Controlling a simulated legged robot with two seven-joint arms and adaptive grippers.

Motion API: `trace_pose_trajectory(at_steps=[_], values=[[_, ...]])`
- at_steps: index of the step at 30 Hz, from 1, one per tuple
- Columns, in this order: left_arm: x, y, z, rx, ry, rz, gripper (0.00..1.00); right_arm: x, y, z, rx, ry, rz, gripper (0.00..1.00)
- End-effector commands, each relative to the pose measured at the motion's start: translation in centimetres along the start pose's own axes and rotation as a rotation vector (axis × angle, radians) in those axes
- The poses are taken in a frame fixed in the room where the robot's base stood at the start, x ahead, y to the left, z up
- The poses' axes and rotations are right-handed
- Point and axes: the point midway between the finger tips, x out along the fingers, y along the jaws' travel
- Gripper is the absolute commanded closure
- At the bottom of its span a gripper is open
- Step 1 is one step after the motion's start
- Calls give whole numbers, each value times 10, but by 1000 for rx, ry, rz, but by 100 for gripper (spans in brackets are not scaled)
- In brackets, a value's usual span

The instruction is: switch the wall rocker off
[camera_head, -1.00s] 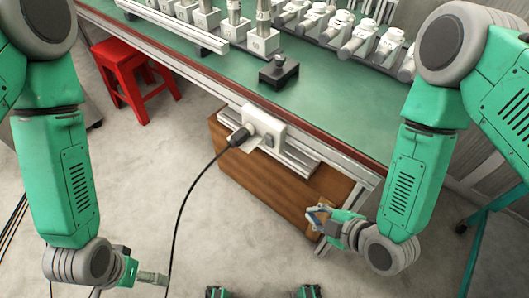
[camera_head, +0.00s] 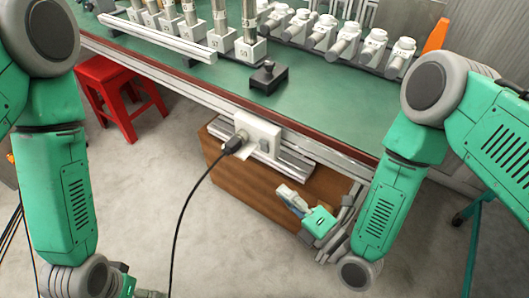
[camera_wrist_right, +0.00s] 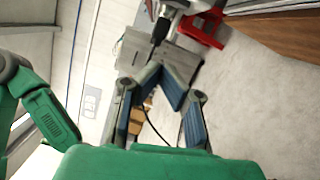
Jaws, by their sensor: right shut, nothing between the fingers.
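A white socket box (camera_head: 255,128) is fixed to the front edge of the green-topped bench in the head view. A black plug (camera_head: 236,143) with a cable sits in its left part. A small grey rocker (camera_head: 264,146) shows on its right part; its on or off position is too small to tell. My right gripper (camera_head: 288,194) is shut and empty, below and slightly right of the box, apart from it. Its closed fingers (camera_wrist_right: 164,78) show in the right wrist view. My left gripper (camera_head: 150,293) is partly cut off at the bottom edge, away from the box.
The black cable (camera_head: 180,220) hangs to the floor left of my right gripper. A brown wooden cabinet (camera_head: 240,185) stands under the bench (camera_head: 310,95). A red stool (camera_head: 115,90) stands at the left. A black block with a knob (camera_head: 268,78) sits on the bench above the box.

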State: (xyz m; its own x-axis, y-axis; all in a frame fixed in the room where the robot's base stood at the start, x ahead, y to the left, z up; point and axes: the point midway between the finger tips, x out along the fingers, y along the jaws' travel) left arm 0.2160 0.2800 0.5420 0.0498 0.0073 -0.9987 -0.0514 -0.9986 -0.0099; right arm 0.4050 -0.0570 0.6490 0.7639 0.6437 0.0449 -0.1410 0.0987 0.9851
Motion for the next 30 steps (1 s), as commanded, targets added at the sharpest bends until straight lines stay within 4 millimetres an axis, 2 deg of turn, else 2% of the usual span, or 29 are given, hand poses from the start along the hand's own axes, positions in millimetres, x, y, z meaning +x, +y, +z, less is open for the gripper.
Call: trace_pose_trajectory(at_steps=[5,19,21,24,30], values=[[4,0,0,0,0,0,0,13,0,-1,-2,0,2,100],[28,0,1,0,0,0,0,104,-2,3,0,-3,2,100],[31,0,2,0,0,0,0,105,-2,17,-1,-6,0,100],[34,0,2,0,0,0,0,108,-1,28,0,-3,0,100],[36,0,2,0,0,0,0,111,0,37,0,0,-1,100]])
